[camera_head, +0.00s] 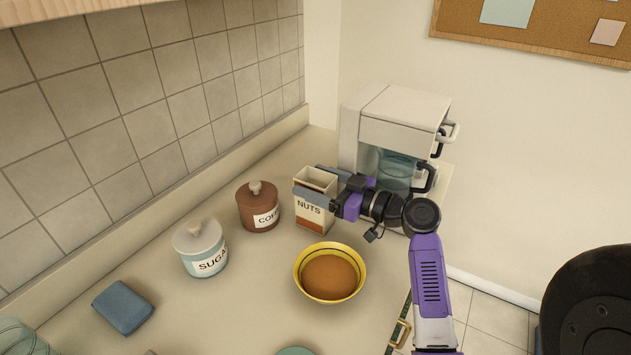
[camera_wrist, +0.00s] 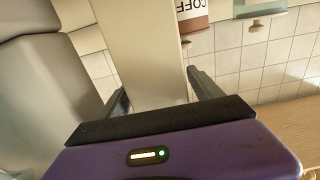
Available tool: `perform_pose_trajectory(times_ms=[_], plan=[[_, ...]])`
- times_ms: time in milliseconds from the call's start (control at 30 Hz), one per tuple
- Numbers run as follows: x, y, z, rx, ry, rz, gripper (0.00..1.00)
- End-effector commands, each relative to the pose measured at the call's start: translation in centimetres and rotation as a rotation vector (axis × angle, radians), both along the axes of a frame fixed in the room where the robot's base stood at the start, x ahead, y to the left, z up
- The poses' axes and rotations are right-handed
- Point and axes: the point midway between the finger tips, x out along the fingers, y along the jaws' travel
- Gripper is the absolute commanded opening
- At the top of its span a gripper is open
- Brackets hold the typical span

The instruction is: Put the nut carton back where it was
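A brown coffee canister (camera_head: 258,207) stands just left of the carton, with a sugar canister (camera_head: 201,250) beyond. A yellow bowl (camera_head: 330,273) is in front. The coffee machine (camera_head: 398,135) is close behind. A blue cloth or sponge (camera_head: 123,307) lies at left.

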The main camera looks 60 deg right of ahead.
Motion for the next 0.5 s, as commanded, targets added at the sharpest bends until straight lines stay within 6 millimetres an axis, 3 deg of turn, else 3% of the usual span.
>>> perform_pose_trajectory(times_ms=[433,500], plan=[[-0.02,-0.03,0.68,0.001,0.000,-0.001,0.76],[-0.98,-0.04,0.15,0.000,0.001,-0.003,0.76]])
